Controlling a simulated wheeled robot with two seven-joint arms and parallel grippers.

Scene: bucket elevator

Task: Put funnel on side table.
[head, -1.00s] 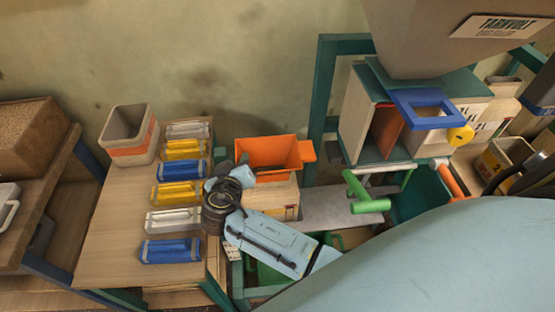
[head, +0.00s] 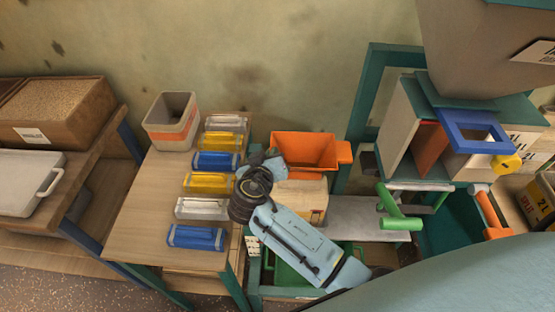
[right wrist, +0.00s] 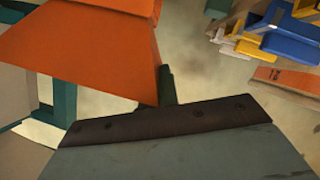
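An orange funnel (head: 305,149), open at the top with a tab on its right side, stands at a pale wooden block (head: 304,199) in the middle of the head view. My right gripper (head: 264,160) is close against its left side; whether the fingers grip its wall is hidden. In the right wrist view an orange surface, apparently the funnel (right wrist: 85,50), fills the upper left, beside a dark finger-like part. A wooden table (head: 137,225), likely the side table, stands left of the funnel. My left gripper is not in view.
The wooden table carries several blue, yellow and clear trays (head: 197,237) along its right side and a grey bin (head: 171,120) at the back. Its left front is bare. A green-framed machine (head: 400,130) stands to the right. A grain box (head: 58,110) is far left.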

